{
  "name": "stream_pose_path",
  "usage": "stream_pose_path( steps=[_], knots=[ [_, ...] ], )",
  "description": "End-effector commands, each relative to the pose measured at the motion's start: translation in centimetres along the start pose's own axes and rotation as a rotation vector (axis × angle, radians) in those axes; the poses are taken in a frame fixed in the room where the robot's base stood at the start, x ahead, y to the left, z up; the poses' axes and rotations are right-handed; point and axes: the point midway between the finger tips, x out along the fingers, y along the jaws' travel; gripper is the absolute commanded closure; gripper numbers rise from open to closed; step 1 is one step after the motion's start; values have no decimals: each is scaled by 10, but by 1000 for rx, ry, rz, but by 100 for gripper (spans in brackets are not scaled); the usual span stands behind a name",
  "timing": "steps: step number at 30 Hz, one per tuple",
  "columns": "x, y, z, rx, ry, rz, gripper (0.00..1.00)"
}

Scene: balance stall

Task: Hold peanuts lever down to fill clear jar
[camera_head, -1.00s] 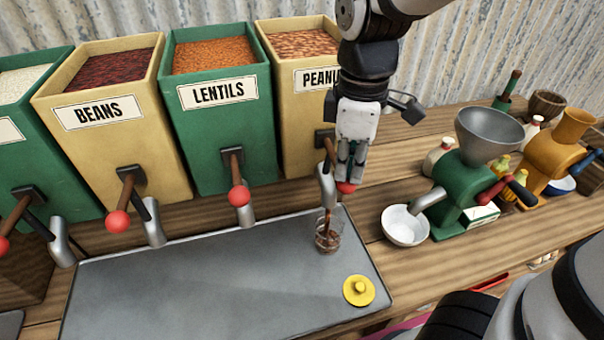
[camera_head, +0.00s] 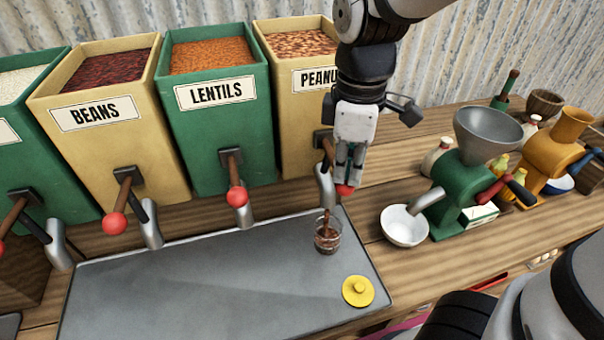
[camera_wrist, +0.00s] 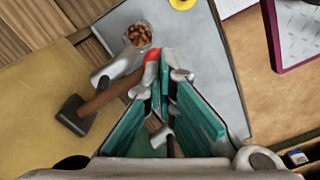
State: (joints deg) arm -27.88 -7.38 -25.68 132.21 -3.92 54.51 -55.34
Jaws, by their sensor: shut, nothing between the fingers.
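The peanuts bin (camera_head: 290,95) is yellow and stands at the right end of the row of bins. Its lever has a red ball knob (camera_head: 344,190), and my gripper (camera_head: 348,183) is shut against the knob from above, with nothing between its fingers. The wrist view shows the closed fingertips (camera_wrist: 166,62) beside the red knob (camera_wrist: 152,57) and the brown lever shaft (camera_wrist: 107,95). Brown peanuts fall from the metal spout (camera_head: 324,185) into the clear jar (camera_head: 328,240), which stands upright below on the grey tray. Peanuts show inside the jar in the wrist view (camera_wrist: 139,34).
The grey metal tray (camera_head: 200,290) is mostly bare, with a yellow knobbed lid (camera_head: 358,291) near the jar. A lentils bin (camera_head: 215,120) and a beans bin (camera_head: 115,130) stand to the left. A green grinder (camera_head: 460,185) and white bowl (camera_head: 404,226) stand to the right.

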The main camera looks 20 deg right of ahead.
Motion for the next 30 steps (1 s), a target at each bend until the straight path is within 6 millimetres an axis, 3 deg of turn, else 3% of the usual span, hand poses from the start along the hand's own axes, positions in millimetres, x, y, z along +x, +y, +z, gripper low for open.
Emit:
stream_pose_path(
  steps=[11, 21, 30],
  knots=[
    [0, 0, 0, 0, -1, -1, 100],
    [-53, -2, 1, 1, 0, 0, 100],
    [-54, 0, 0, 0, 0, 0, 100]
  ],
)
